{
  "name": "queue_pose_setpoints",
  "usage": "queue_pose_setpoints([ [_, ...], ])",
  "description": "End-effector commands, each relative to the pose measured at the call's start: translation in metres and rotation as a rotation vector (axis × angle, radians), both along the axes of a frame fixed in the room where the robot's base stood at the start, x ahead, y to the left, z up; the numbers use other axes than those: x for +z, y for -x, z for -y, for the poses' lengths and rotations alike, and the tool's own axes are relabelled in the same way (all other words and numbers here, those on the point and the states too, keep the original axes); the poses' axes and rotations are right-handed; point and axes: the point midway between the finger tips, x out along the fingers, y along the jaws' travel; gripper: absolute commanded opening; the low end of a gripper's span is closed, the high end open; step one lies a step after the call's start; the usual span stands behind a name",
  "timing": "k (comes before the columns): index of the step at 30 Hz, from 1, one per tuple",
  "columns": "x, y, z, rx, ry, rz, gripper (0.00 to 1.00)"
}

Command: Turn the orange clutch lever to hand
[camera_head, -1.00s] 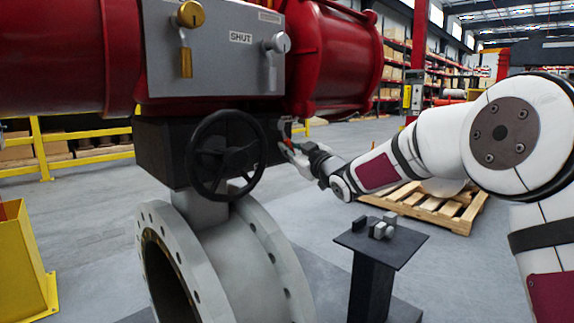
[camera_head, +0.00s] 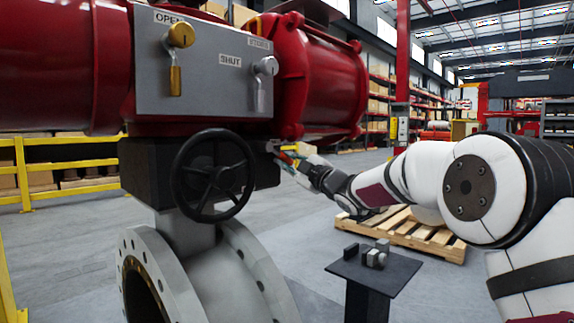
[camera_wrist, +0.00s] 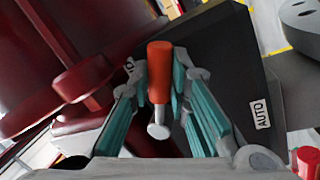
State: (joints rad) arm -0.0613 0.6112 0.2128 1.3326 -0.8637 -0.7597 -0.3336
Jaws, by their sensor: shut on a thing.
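The orange clutch lever (camera_wrist: 159,72) has an orange grip on a short metal stem with a rounded end. In the wrist view it stands between the teal-padded fingers of my gripper (camera_wrist: 163,98), which is shut on it. An AUTO label (camera_wrist: 260,112) is on the dark box face right of the lever. In the head view my gripper (camera_head: 288,158) is at the right side of the black gearbox (camera_head: 148,172); the lever is small and largely hidden there.
A black handwheel (camera_head: 213,176) is on the gearbox front, left of my gripper. A small dark stand (camera_head: 385,275) with blocks and a wooden pallet (camera_head: 425,238) are at right.

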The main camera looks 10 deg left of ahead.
Motion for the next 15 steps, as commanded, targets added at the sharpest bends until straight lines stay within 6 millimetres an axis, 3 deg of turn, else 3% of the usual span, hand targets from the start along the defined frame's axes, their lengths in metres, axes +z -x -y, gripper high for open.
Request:
queue_pose_setpoints([
  [11, 0.0005, 0.0002, -0.0005, 0.001, 0.003, 0.004, 0.0],
  [12, 0.0005, 0.0002, -0.0004, 0.001, 0.003, 0.004, 0.21],
  [15, 0.0005, 0.0002, -0.0005, 0.001, 0.002, 0.004, 0.38],
])
